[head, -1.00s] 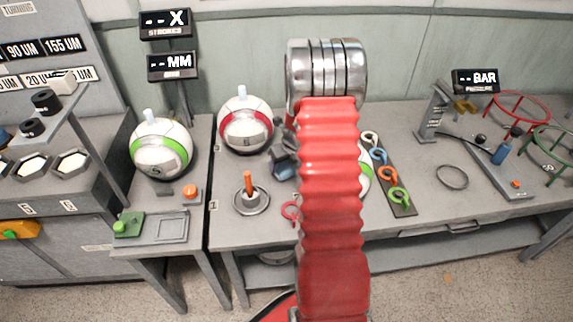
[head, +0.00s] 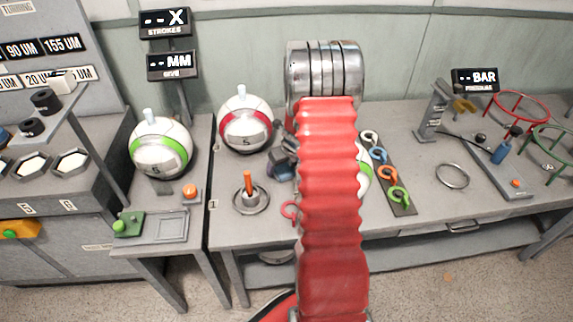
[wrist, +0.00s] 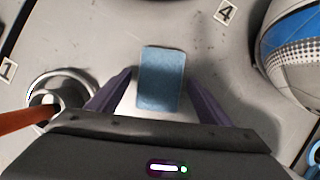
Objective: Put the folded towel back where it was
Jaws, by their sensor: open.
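The folded towel is a small light-blue rectangle (wrist: 161,80) in the wrist view, lying on the grey bench top. My gripper (wrist: 160,77) has its two dark purple fingers apart, one on each side of the towel. Bare bench shows between the towel and each finger, so they look clear of it. In the head view my gripper (head: 283,160) is partly hidden behind my red arm, and I cannot make out the towel clearly there.
A round metal dish (head: 251,199) with an orange-handled tool (head: 249,183) stands left of the gripper. A blue-and-white ball (wrist: 295,50) is close on the right in the wrist view. A red-banded ball (head: 245,124) sits behind. Coloured hooks (head: 388,172) lie right of my arm.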

